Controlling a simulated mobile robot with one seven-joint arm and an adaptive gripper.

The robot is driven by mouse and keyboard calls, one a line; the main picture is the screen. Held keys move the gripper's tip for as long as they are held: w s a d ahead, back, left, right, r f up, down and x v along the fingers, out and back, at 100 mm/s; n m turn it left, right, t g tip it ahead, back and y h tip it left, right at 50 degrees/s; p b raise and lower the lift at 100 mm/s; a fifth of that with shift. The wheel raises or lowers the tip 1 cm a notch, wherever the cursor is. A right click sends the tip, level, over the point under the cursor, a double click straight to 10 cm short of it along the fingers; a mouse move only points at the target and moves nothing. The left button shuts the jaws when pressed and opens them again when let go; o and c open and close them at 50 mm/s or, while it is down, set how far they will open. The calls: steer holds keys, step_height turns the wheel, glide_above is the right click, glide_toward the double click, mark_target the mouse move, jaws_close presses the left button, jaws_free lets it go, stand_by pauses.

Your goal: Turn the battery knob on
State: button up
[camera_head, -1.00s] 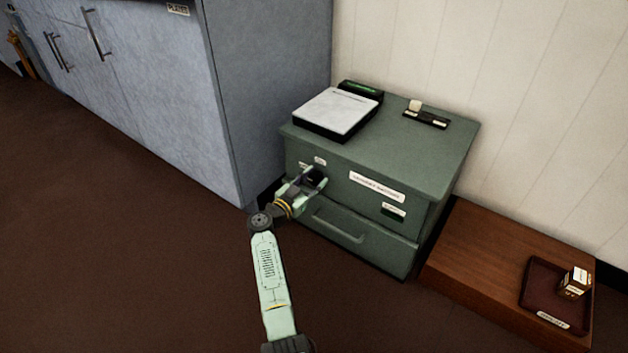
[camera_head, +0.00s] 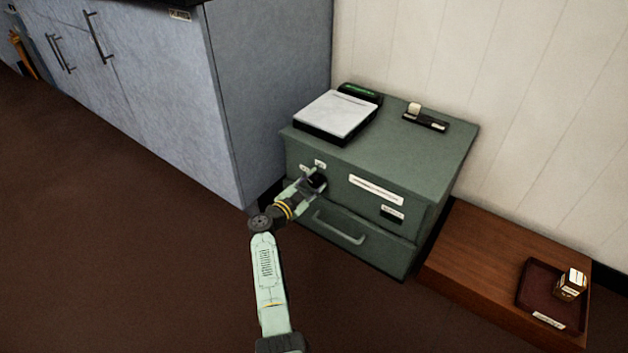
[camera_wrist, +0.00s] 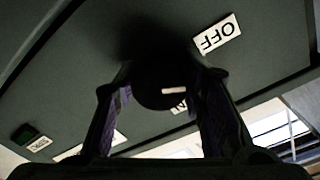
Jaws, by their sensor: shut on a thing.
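The battery knob (camera_wrist: 160,88) is a dark round knob with a short pale mark, on the front of the green cabinet (camera_head: 400,165). It also shows as a black shape in the head view (camera_head: 317,180). My gripper (camera_wrist: 163,98) is shut on the knob, one finger on each side; it reaches the cabinet front in the head view (camera_head: 312,185). An OFF label (camera_wrist: 217,34) shows upside down at the upper right of the knob in the wrist view. Another label (camera_wrist: 179,107), partly hidden by the knob and a finger, sits below it.
A scale-like device (camera_head: 337,116) and a small black block with a pale switch (camera_head: 425,118) stand on the cabinet top. A drawer handle (camera_head: 338,229) is below the knob. The blue-grey cupboard (camera_head: 150,90) stands close on the left. A wooden platform (camera_head: 470,250) with a tray is at right.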

steer(key=m, duration=1.2)
steer(key=shift+r+b, duration=0.15)
steer(key=shift+b, duration=0.25)
steer(key=shift+m, duration=0.4)
steer(key=o, duration=1.2)
